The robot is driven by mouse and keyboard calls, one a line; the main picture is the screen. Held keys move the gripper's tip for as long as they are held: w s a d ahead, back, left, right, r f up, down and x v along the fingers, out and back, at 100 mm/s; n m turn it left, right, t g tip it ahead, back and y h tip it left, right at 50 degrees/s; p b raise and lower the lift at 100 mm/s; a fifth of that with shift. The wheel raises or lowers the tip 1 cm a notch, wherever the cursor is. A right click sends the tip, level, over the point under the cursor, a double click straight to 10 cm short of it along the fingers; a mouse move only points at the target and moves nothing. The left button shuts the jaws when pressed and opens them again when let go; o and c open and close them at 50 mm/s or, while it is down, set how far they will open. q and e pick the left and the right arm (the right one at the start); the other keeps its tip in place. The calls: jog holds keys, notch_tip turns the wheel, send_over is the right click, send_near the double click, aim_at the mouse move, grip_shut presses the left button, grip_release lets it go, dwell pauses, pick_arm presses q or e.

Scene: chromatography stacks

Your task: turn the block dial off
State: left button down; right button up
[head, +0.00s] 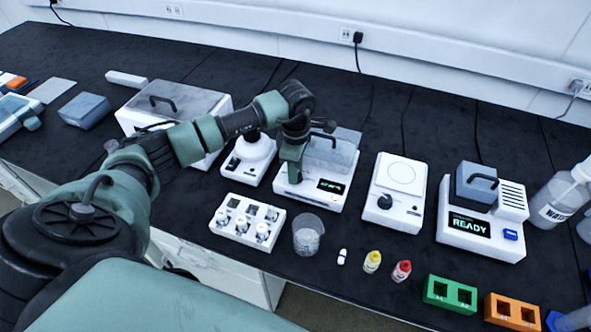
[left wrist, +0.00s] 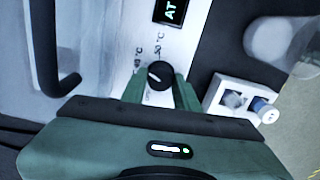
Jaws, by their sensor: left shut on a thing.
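The block dial (left wrist: 160,75) is a small round black knob with a pale mark on the white front of the block heater (head: 338,201). Printed temperature marks surround it, and I cannot read its setting surely. My left gripper (head: 293,180) reaches down to the heater's front left. In the left wrist view, its two green fingers (left wrist: 160,88) stand on either side of the dial, shut on it. In the head view the gripper hides the dial. The heater's dark display (head: 331,186) has green text, partly seen in the left wrist view. My right gripper is out of view.
A grey lid with a black handle (left wrist: 66,85) is close beside the gripper. A white vial rack (head: 222,228) and a clear beaker (head: 306,240) stand in front. A stirrer with a black knob (head: 412,190) is to the right. Small bottles (head: 372,262) stand near the front edge.

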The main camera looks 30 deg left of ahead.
pick_arm(q)
jog(key=n+b, duration=0.1)
jog(key=n, duration=0.3)
jog(key=shift+n, duration=0.3)
jog(key=n+b, duration=0.1)
jog(key=n, duration=0.3)
jog(key=shift+n, duration=0.3)
jog(key=n, duration=0.5)
jog(key=shift+r, duration=0.1)
jog(key=n, duration=0.5)
jog(key=shift+n, duration=0.3)
jog(key=shift+w, duration=0.1)
jog(key=c, duration=1.1)
grip_release()
jog(key=shift+o, duration=0.2)
